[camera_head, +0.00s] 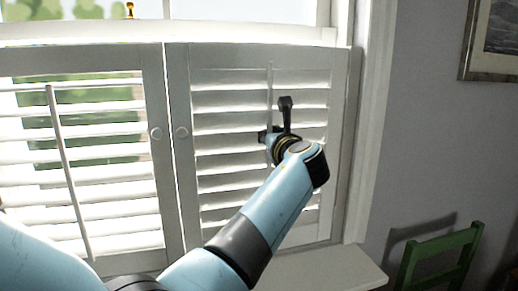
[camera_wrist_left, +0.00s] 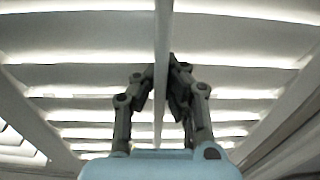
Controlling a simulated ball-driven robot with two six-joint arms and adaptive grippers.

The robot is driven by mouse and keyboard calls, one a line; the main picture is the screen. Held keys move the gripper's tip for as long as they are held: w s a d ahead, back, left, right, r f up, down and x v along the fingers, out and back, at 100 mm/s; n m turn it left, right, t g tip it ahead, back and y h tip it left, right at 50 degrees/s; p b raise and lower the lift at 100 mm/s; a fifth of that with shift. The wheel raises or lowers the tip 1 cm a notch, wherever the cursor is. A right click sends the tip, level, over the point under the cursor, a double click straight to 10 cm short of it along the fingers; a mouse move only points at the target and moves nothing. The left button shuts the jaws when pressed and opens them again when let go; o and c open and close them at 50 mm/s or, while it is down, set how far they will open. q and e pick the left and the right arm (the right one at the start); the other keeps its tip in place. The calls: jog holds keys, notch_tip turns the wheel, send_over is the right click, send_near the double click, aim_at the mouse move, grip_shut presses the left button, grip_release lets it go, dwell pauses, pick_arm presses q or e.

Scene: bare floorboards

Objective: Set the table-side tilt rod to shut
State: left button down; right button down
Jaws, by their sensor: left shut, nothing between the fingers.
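The right shutter panel has a thin pale tilt rod (camera_head: 270,85) running down its middle. Its slats (camera_head: 225,122) are tilted, with bright gaps between them, and little outside view shows through. The left panel has its own tilt rod (camera_head: 62,150), and greenery shows between its open slats. My left gripper (camera_head: 274,124) is at the right panel's rod, around mid-height, shut and empty. In the left wrist view its fingers (camera_wrist_left: 165,82) are close beside the rod (camera_wrist_left: 162,40); whether they touch it is unclear. My right gripper is out of view.
A white sill (camera_head: 335,272) runs below the shutters. A green chair (camera_head: 440,255) stands at the lower right by the grey wall. A picture frame (camera_head: 490,72) hangs at the upper right. A small golden object (camera_head: 130,10) is above the left panel.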

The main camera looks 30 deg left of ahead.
aim_at(271, 94)
pick_arm(q)
jog(key=shift+w+a+r, duration=0.15)
jog(key=shift+r, duration=0.05)
jog(key=c, duration=1.6)
grip_release()
jog(key=shift+s, duration=0.2)
jog(key=shift+o, duration=1.1)
jog(key=shift+d, duration=0.2)
jog(key=shift+w+a+f, duration=0.1)
jog(key=shift+a, duration=0.05)
notch_tip(271, 94, up, 10)
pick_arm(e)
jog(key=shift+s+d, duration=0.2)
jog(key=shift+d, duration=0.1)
